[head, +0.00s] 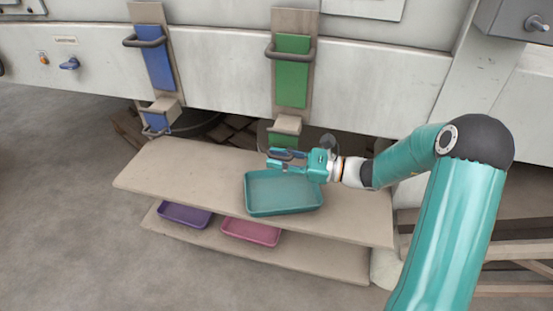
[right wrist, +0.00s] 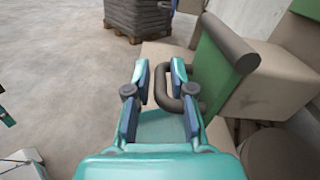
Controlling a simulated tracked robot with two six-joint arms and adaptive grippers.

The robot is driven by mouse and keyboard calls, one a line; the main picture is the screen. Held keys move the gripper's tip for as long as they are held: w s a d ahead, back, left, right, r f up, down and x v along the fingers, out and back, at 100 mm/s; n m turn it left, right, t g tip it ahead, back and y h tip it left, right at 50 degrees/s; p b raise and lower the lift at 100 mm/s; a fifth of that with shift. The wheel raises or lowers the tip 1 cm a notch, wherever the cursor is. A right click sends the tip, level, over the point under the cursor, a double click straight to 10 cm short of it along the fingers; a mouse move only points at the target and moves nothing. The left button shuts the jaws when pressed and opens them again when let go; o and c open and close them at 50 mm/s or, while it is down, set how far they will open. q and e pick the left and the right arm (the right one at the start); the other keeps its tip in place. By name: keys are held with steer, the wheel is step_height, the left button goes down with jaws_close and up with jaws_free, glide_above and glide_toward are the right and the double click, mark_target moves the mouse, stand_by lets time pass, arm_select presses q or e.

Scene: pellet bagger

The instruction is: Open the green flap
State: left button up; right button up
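The green flap (right wrist: 210,68) hangs at the mouth of a beige spout and carries a dark loop handle (right wrist: 163,88). In the head view the flap (head: 282,139) shows only in part, under the spout and behind my right gripper (head: 272,158). My right gripper, also in the right wrist view (right wrist: 160,72), is open. The handle's near bar appears between its two fingers, and the right finger overlaps the loop. I cannot tell whether they touch. My left gripper is out of view.
A teal tray (head: 283,211) stands on the beige shelf (head: 165,175) just below my right gripper. Purple (head: 184,215) and pink (head: 250,232) trays sit on the lower shelf. A green plate (head: 292,72) with a handle is above the spout; a blue plate (head: 157,72) is left of it.

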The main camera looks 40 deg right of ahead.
jaws_close()
